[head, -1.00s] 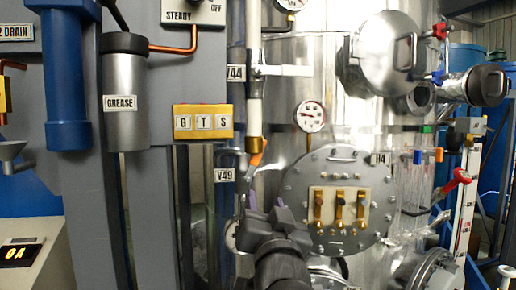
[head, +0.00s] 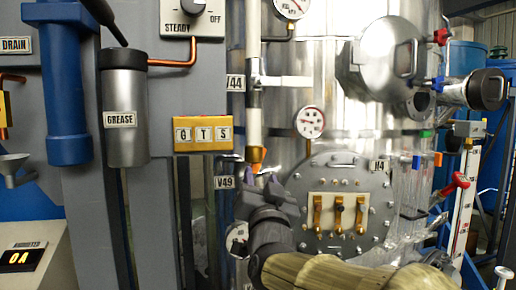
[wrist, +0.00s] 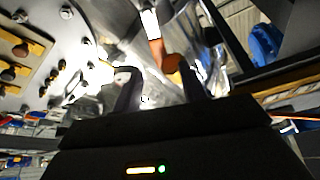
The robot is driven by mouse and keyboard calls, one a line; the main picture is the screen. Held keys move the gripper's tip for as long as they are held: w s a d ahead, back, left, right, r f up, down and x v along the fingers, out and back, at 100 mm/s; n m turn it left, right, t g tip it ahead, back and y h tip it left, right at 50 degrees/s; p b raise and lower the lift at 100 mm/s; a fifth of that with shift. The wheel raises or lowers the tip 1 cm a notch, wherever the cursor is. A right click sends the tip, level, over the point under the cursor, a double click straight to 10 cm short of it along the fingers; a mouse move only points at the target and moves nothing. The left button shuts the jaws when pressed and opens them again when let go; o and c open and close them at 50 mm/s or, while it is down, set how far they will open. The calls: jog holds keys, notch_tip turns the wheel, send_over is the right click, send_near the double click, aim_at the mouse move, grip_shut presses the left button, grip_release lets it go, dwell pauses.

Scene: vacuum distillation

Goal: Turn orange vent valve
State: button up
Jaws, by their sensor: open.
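The orange vent valve (head: 257,155) is a small orange handle low on the white vertical pipe, just above and right of the V49 label. In the wrist view its orange handle (wrist: 171,62) hangs below a white pipe end, between my two dark fingers. My gripper (head: 262,186) is just below the valve in the head view, fingers pointing up. In the wrist view my gripper (wrist: 160,84) is open, with a finger on either side of the handle. I cannot tell whether either finger touches it.
A round bolted flange (head: 370,190) with brass latches stands close right of my gripper. A pressure gauge (head: 309,122) is above it. The V49 label (head: 225,182) is on the left. A red-handled valve (head: 455,183) is farther right.

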aim_at(258, 161)
jog(key=p+x, duration=0.4)
jog(key=x, duration=0.5)
jog(key=shift+r, duration=0.15)
jog(key=shift+w+a+p, duration=0.1)
jog(key=shift+w+p, duration=0.25)
jog(key=shift+w, duration=0.3)
jog(key=shift+s, duration=0.1)
grip_shut()
